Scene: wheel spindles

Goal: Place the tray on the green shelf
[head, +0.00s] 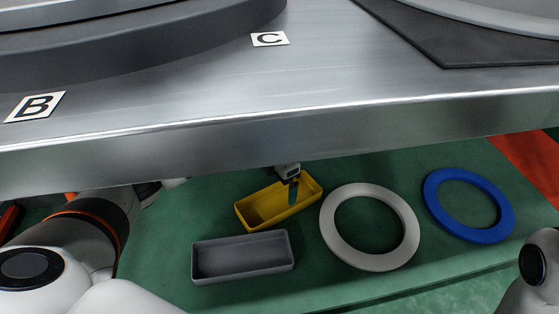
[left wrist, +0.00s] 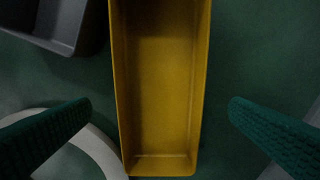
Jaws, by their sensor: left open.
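A yellow tray (head: 256,217) lies on the green shelf (head: 160,240), below the steel table. It is empty, and in the left wrist view the yellow tray (left wrist: 163,85) runs up the middle of the picture. A grey tray (head: 243,268) lies beside it, nearer to me, and also looks empty. My left gripper (head: 293,190) is over the right part of the yellow tray. Its two green fingers are open, one to each side of the tray in the left wrist view, with gaps visible. My right gripper is out of view.
A white ring (head: 333,244) and a blue ring (head: 433,205) lie on the shelf to the right. The steel table (head: 330,70), with labels B (head: 36,106) and C (head: 269,39), overhangs the shelf's back. Bare green surface lies left of the trays.

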